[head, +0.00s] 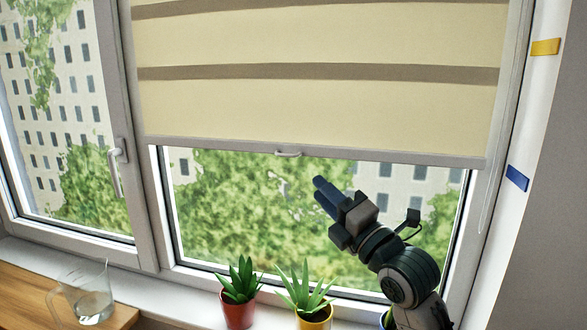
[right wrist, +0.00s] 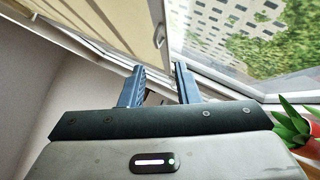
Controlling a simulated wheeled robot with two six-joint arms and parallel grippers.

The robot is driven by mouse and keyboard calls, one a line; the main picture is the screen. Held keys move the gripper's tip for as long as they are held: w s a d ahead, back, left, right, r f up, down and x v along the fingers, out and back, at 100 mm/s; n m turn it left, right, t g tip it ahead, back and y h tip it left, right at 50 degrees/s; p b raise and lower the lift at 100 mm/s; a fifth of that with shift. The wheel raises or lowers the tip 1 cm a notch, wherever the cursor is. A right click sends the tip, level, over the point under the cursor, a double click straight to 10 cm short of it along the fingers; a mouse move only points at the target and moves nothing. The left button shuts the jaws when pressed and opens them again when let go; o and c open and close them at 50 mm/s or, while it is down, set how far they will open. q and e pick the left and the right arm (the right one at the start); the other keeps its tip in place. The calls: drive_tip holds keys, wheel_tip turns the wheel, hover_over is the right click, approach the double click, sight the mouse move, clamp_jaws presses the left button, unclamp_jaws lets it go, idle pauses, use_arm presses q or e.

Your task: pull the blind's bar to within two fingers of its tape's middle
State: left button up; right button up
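The cream blind (head: 315,100) with brown stripes hangs over the upper part of the right window. Its pale bottom bar (head: 400,157) has a small handle (head: 288,154) near its middle-left. A blue tape (head: 517,179) and, higher up, a yellow tape (head: 545,47) are on the wall to the right. The bar's right end is slightly above the blue tape's level in the picture. My right gripper (head: 319,188) is below and right of the handle, apart from it. In the right wrist view its fingers (right wrist: 160,69) are apart with nothing between them. My left gripper is out of view.
A red-potted plant (head: 238,313) and a yellow-potted plant (head: 314,318) stand on the sill below my right arm. A glass jug (head: 92,303) stands on the wooden surface at left. A thin cord (head: 488,200) hangs at the window's right.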

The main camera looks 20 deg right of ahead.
sight(287, 156)
drive_tip(key=p+x, duration=0.1)
drive_tip(key=x, duration=0.2)
drive_tip(key=p+x, duration=0.1)
drive_tip(key=x, duration=0.1)
drive_tip(key=p+x, duration=0.1)
drive_tip(key=x, duration=0.2)
drive_tip(key=shift+w+a+r, duration=0.1)
drive_tip(key=shift+a+r, duration=0.15)
drive_tip(key=shift+r, duration=0.25)
drive_tip(key=shift+w+a+r+p, duration=0.1)
drive_tip(key=shift+w+a+p, duration=0.05)
drive_tip(key=shift+w+p, duration=0.15)
drive_tip(key=shift+w+a+r+p, duration=0.1)
drive_tip(key=shift+w+p, duration=0.1)
drive_tip(key=shift+w, duration=0.15)
clamp_jaws()
